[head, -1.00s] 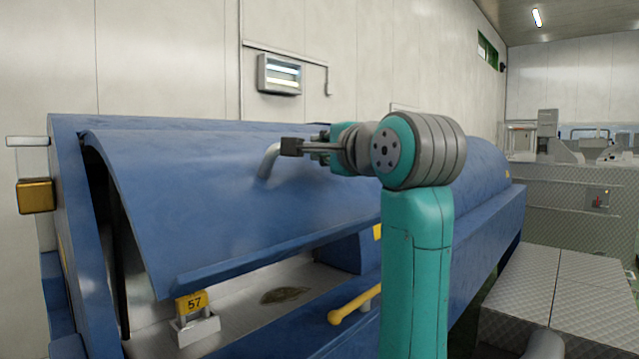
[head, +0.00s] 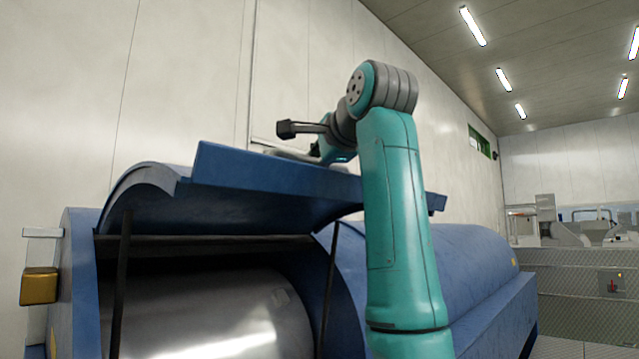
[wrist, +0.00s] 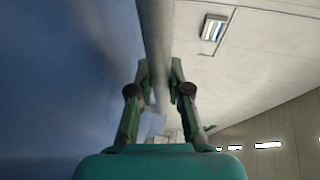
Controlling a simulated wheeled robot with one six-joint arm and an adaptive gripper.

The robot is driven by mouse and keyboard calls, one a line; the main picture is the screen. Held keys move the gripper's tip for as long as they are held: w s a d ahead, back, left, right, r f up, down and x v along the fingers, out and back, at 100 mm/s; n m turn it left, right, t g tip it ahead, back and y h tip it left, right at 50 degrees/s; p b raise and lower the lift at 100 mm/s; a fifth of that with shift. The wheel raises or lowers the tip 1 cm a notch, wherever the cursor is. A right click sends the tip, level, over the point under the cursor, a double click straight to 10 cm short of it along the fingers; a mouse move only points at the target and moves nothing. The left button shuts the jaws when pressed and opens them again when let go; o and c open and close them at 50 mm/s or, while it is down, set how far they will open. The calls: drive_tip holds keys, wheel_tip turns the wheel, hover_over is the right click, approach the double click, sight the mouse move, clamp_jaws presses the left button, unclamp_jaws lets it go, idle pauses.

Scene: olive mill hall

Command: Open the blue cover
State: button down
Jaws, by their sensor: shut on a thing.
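The blue cover (head: 270,190) stands raised and tilted over the machine in the head view, with its front edge high. A steel drum (head: 215,310) shows in the opening below it. My gripper (wrist: 159,88) is shut on the cover's grey bar handle (wrist: 155,40) in the wrist view, with one finger on each side of the bar. The blue cover face (wrist: 60,80) fills the left of the wrist view.
Dark struts (head: 120,285) stand at the sides of the opening. A yellow box (head: 39,286) sits at the machine's left end. A mesh fence (head: 580,298) is at the right. The pale wall (head: 190,80) rises behind the cover.

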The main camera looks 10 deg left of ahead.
drive_tip(key=shift+n+g+h, duration=0.3)
drive_tip(key=shift+g+h, duration=0.1)
drive_tip(key=shift+g, duration=0.1)
drive_tip(key=shift+w+a+r, duration=0.2)
drive_tip(key=shift+a+r, duration=0.1)
drive_tip(key=shift+r, duration=0.45)
drive_tip(key=shift+w+a+r, duration=0.25)
drive_tip(key=shift+r, duration=0.5)
drive_tip(key=shift+w+a+r, duration=0.2)
drive_tip(key=shift+a+r, duration=0.1)
drive_tip(key=shift+r, duration=0.45)
drive_tip(key=c, duration=1.1)
unclamp_jaws()
drive_tip(key=v, duration=1.2)
drive_tip(key=shift+r, duration=0.1)
drive_tip(key=s+r, duration=0.6)
drive_tip(key=r, duration=0.4)
drive_tip(key=shift+d+r, duration=0.15)
drive_tip(key=shift+r, duration=0.2)
